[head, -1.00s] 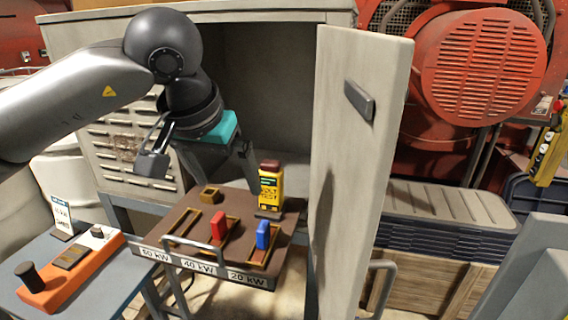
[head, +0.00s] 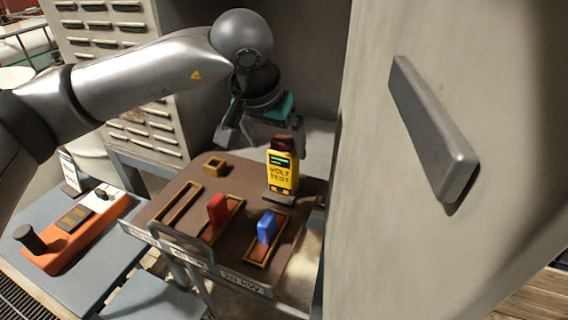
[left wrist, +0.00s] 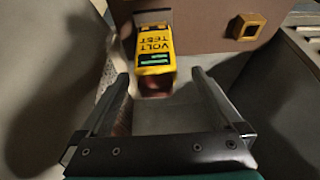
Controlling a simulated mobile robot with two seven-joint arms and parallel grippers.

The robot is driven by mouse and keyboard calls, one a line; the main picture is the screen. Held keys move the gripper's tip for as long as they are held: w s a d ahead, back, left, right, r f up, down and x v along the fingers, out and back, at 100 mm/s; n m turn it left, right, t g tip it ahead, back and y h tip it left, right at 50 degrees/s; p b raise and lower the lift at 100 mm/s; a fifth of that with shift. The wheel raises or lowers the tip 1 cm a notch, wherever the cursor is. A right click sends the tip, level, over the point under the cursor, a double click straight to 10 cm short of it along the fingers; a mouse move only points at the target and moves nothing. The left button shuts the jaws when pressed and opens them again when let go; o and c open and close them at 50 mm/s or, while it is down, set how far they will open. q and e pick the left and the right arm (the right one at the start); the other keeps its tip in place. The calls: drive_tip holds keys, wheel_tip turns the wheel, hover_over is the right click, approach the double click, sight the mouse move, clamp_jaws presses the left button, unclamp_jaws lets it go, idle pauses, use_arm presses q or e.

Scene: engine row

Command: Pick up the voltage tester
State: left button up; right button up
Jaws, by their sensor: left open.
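The voltage tester (head: 282,172) is yellow with a dark red top and "VOLT TEST" lettering. It stands upright at the back right of the brown tray (head: 190,172) in the head view. My left gripper (head: 264,138) is open and empty, just above and behind the tester's top. In the left wrist view, the tester (left wrist: 155,45) shows just beyond and between the spread fingertips (left wrist: 160,76), nearer the left finger. The fingers do not appear to be closed on it. My right gripper is not in view.
A red block (head: 218,212) and a blue block (head: 266,228) stand in slots of the tray. An orange control box (head: 75,232) lies on the table at left. A large grey door (head: 420,200) with a handle stands close on the right.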

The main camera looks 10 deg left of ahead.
use_arm(q)
drive_tip(key=shift+d+p+x, duration=0.15)
drive_tip(key=shift+p+x, duration=0.05)
drive_tip(key=shift+x, duration=1.55)
drive_tip(key=shift+d+p+x, duration=0.15)
drive_tip(key=shift+x, duration=1.6)
drive_tip(key=shift+r, duration=0.15)
drive_tip(key=shift+c, duration=0.4)
drive_tip(key=shift+w, duration=0.1)
clamp_jaws()
